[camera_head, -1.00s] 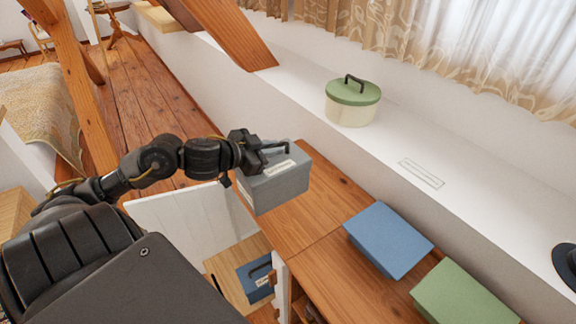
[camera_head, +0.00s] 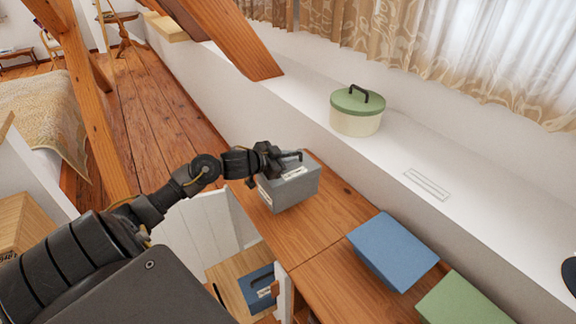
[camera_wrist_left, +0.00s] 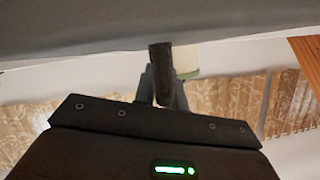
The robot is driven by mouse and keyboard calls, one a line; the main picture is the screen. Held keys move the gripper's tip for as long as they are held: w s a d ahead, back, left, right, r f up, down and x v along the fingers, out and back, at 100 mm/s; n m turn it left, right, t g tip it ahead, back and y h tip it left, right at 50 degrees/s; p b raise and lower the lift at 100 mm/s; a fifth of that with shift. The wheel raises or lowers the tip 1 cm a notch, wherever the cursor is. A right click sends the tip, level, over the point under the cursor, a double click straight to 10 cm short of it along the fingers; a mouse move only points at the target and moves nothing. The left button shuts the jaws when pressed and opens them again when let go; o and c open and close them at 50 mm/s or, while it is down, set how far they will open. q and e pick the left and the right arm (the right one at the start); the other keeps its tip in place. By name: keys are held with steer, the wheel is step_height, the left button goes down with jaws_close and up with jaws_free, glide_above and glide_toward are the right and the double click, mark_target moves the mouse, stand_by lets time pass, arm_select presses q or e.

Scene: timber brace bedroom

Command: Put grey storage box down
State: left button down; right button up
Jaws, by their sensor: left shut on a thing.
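The grey storage box (camera_head: 291,188) has a pale label and a dark handle on its lid. It is over the far left part of the wooden cabinet top (camera_head: 305,235); I cannot tell whether its base touches the wood. My left gripper (camera_head: 284,158) is shut on the box's handle. In the left wrist view, the gripper fingers (camera_wrist_left: 162,80) close on the dark handle, and the box's grey surface (camera_wrist_left: 120,30) fills the top. My right gripper is not in view.
A blue box (camera_head: 392,250) and a green box (camera_head: 462,302) stand on the cabinet top to the right. A cream tin with a green lid (camera_head: 357,110) is on the white ledge. Another blue box (camera_head: 262,288) is lower, by the open white door (camera_head: 200,222).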

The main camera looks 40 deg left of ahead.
mark_target(288, 166)
arm_select(q)
steer(key=shift+w+a+f+p, duration=0.1)
steer(key=shift+w+f+p, duration=0.05)
steer(key=shift+f, duration=0.7)
steer(key=shift+w+f+p, duration=0.1)
steer(key=shift+f+p, duration=0.05)
steer(key=shift+f, duration=0.7)
steer(key=c, duration=1.8)
jaws_free()
steer(key=shift+f, duration=0.25)
steer(key=shift+c, duration=0.2)
steer(key=o, duration=0.4)
steer(key=shift+s, duration=0.1)
steer(key=shift+r, duration=0.1)
steer(key=shift+r, duration=0.1)
steer(key=v, duration=1.2)
steer(key=shift+b, duration=0.3)
